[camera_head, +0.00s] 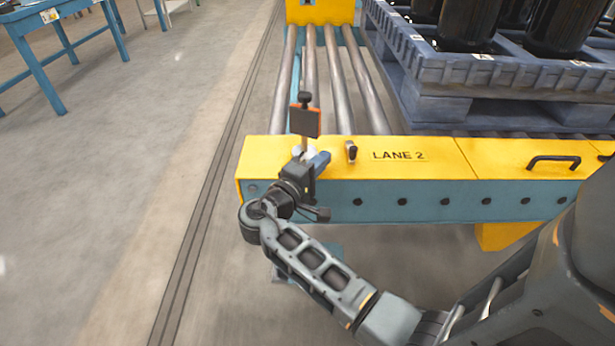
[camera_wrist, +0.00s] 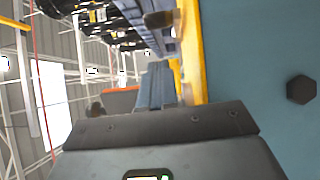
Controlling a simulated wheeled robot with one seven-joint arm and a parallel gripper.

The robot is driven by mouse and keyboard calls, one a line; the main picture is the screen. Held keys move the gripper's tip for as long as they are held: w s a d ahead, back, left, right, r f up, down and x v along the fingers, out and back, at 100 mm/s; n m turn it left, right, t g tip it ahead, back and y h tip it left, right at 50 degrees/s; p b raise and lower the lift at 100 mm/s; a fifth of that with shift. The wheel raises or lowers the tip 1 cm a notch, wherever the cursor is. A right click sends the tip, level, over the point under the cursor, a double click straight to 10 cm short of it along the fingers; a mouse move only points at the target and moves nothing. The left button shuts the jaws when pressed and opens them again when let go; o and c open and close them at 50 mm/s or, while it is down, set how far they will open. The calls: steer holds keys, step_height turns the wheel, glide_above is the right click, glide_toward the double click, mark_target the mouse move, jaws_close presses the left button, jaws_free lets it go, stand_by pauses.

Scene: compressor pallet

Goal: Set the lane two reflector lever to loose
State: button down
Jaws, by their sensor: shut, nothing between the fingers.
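A small black-handled lever (camera_head: 351,151) sits on the beam just right of the post, left of the "LANE 2" lettering. My gripper (camera_head: 321,159) is at the beam's front edge, in front of the post's foot and left of the lever. Its blue-grey fingers are shut and empty, and also show in the wrist view (camera_wrist: 157,75). The post's foot is partly hidden. An orange strip of the reflector (camera_wrist: 121,98) shows beside the fingers.
The yellow beam (camera_head: 500,155) has a black handle (camera_head: 553,162) at right. Metal rollers (camera_head: 337,80) run behind it. A blue pallet (camera_head: 470,75) with black compressors stands at back right. Left floor is open up to a blue table (camera_head: 60,55).

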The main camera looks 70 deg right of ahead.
mark_target(340, 172)
steer(key=shift+s+d+r+b, duration=0.1)
steer(key=shift+s+d, duration=0.3)
steer(key=shift+s, duration=0.2)
steer(key=shift+s+d+f+b, duration=0.1)
steer(key=shift+s+d, duration=0.25)
steer(key=shift+s, duration=0.2)
steer(key=shift+s+d+r+b, duration=0.1)
steer(key=shift+s+d, duration=0.3)
steer(key=shift+s, duration=0.2)
steer(key=shift+s, duration=0.1)
steer(key=shift+s+n+t+p, duration=0.2)
steer(key=shift+n+t+p, duration=0.2)
steer(key=shift+t, duration=0.1)
